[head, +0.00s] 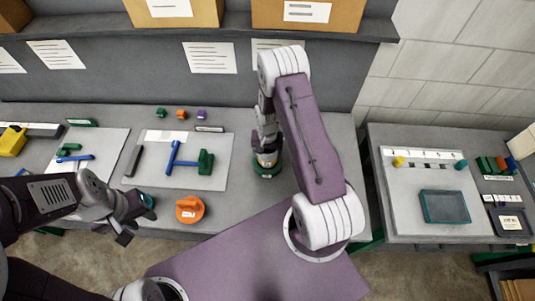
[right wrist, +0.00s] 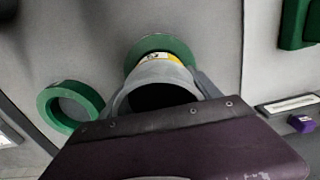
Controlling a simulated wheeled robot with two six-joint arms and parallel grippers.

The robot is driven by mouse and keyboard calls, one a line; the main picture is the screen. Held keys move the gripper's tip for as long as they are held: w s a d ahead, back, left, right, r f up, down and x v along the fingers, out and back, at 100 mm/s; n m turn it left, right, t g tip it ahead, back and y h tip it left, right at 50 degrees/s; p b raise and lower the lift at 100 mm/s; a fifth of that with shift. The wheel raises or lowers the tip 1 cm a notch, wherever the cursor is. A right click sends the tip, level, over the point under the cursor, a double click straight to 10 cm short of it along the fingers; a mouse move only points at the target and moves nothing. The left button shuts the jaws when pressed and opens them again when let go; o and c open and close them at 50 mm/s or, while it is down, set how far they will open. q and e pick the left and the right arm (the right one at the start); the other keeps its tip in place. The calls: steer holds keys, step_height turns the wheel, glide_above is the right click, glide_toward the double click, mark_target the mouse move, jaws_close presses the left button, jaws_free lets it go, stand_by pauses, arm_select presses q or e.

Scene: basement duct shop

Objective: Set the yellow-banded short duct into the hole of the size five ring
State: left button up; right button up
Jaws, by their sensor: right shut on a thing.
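The yellow-banded short duct (head: 267,158) is a grey tube, upright or nearly so, at the green ring (head: 267,172) on the bench. In the right wrist view, I look into the duct's open end (right wrist: 158,95); its yellow band (right wrist: 157,57) shows close to the green ring (right wrist: 180,45). Whether its lower end is inside the hole is hidden. My right gripper (right wrist: 165,88) is shut on the duct, with a finger on either side. My left gripper (head: 133,224) is open and empty above the bench's front left, near a teal ring (head: 148,200).
A second green ring (right wrist: 70,105) lies beside the duct in the right wrist view. An orange ring (head: 190,209) lies near the bench front. A pale board (head: 215,160) holds blue and green tools. A side table (head: 440,230) stands at right with a teal tray (head: 445,206).

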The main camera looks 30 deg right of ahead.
mark_target(267, 151)
steer(key=shift+f+b, duration=0.5)
steer(key=shift+f, duration=0.2)
steer(key=o, duration=1.7)
step_height(267, 151, up, 8)
steer(key=shift+r+b, duration=0.2)
steer(key=shift+b, duration=0.8)
steer(key=shift+r, duration=0.35)
steer(key=shift+a, duration=0.1)
